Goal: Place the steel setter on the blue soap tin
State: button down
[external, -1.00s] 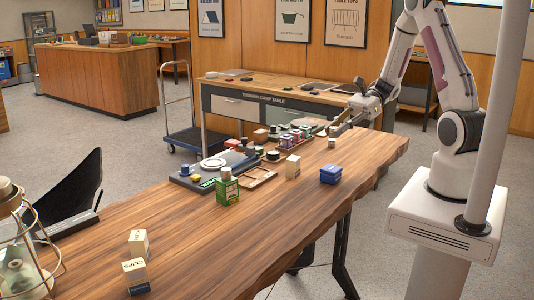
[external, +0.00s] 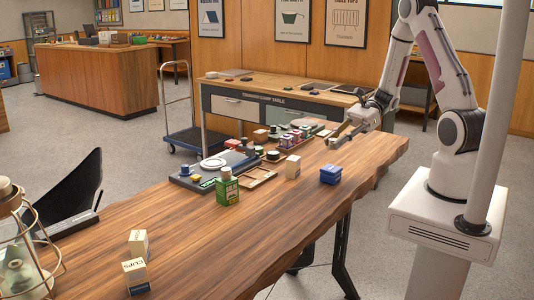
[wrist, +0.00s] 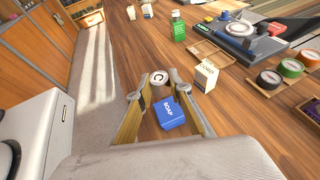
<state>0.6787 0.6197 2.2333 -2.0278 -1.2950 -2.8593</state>
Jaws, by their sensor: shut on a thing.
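The blue soap tin (external: 331,174) sits on the wooden table near its right edge, and its SOAP label shows in the wrist view (wrist: 170,113). The steel setter (wrist: 158,77) shows in the wrist view as a pale round top with a dark C. My gripper (wrist: 158,86) is shut on it, one finger on each side. In the external view my gripper (external: 336,142) is above the table, beyond the blue tin and apart from it. The setter is too small there to make out clearly.
A cream box (external: 293,167) stands left of the tin. A wooden tray (external: 259,178), a green box (external: 227,190) and a dark board (external: 205,172) lie further left. Two cream boxes (external: 136,274) stand at the front left. The table's front middle is clear.

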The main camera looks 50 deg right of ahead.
aim_at(334, 167)
jog(key=shift+f, duration=1.15)
jog(key=shift+f, duration=0.1)
jog(key=shift+f, duration=2)
jog(key=c, duration=1.8)
grip_release()
jog(key=shift+f, duration=0.1)
jog(key=shift+c, duration=0.2)
jog(key=v, duration=1.2)
jog(key=shift+r, duration=0.25)
